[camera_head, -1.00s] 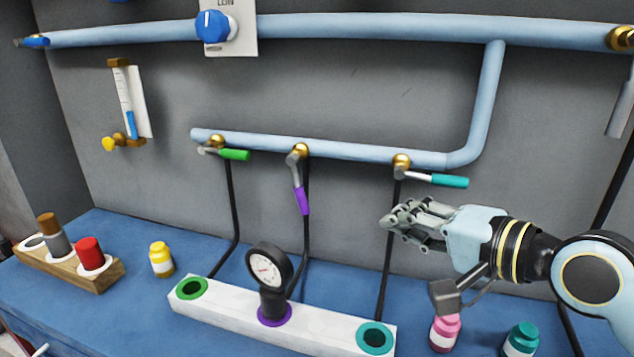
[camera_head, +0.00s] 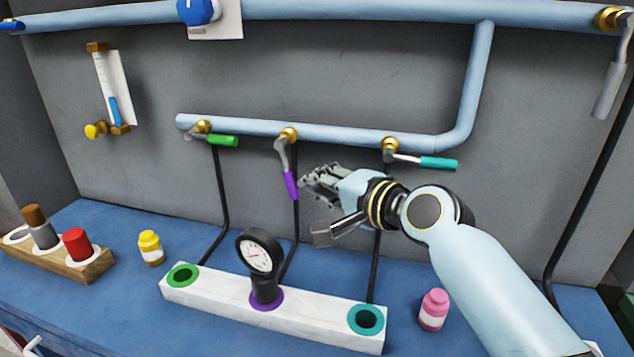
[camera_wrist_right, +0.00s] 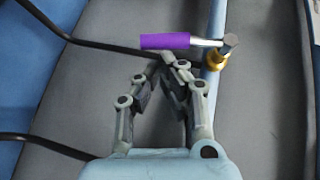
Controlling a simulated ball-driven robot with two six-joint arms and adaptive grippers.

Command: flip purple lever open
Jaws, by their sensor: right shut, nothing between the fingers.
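The purple lever (camera_head: 290,185) hangs down from a brass valve on the light blue pipe (camera_head: 345,140) in the head view. In the right wrist view the purple lever (camera_wrist_right: 165,41) lies across the picture just beyond my fingertips. My right gripper (camera_head: 306,184) is just right of the purple grip, with its fingertips close to it. In the wrist view my right gripper (camera_wrist_right: 165,62) has its fingertips together with nothing between them. Whether they touch the lever is unclear. My left gripper is not in view.
A green lever (camera_head: 222,141) and a teal lever (camera_head: 438,163) stick out sideways on the same pipe. Below, a white block (camera_head: 210,292) carries a dial gauge (camera_head: 260,252) in its purple-ringed port. A pink bottle (camera_head: 434,309) stands on the blue bench.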

